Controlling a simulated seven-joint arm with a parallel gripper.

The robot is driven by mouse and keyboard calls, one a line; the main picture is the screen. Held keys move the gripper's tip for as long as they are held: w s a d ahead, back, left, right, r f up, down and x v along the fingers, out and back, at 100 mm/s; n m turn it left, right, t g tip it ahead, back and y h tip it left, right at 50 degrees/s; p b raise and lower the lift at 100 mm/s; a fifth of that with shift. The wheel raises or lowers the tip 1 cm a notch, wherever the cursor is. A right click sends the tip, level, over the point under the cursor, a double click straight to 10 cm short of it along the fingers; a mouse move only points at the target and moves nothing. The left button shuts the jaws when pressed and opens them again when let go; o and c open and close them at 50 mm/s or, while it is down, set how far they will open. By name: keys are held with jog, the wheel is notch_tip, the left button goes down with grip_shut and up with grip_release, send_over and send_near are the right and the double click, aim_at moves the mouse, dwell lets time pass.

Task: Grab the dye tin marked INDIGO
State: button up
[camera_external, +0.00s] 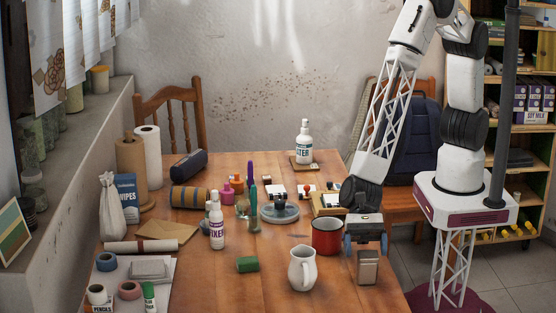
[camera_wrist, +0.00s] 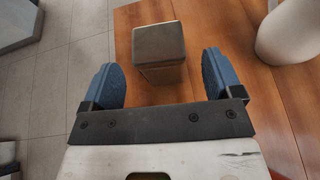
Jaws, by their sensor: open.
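A plain grey-brown metal tin (camera_external: 367,269) with a squarish body stands near the right front edge of the wooden table. In the wrist view the tin (camera_wrist: 158,45) shows from above, just beyond my fingertips and roughly centred between them. No INDIGO marking can be read on it in either view. My gripper (camera_external: 366,247) is directly over the tin, with blue fingers apart and pointing down. In the wrist view my gripper (camera_wrist: 160,66) is open and empty. I cannot tell whether the fingertips reach below the tin's top.
A red mug (camera_external: 326,238) stands close left of my gripper, and a white jug (camera_external: 302,270) stands left of the tin. A green block (camera_external: 247,264) and a white bottle (camera_external: 216,228) are further left. The table edge and tiled floor (camera_wrist: 55,80) are close by.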

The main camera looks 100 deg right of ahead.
aim_at(370, 252)
jog(key=shift+x, duration=2.1)
jog(key=c, duration=1.1)
jog(key=shift+r, duration=0.15)
jog(key=shift+r, duration=0.5)
jog(key=shift+s+d+r, duration=0.15)
jog(key=shift+r, duration=0.45)
jog(key=shift+s+d+r, duration=0.1)
jog(key=shift+d+r, duration=0.1)
jog(key=shift+r, duration=0.35)
jog(key=s+d+r, duration=0.1)
jog(key=s+d, duration=0.8)
jog(key=d, duration=0.3)
jog(key=shift+r, duration=0.2)
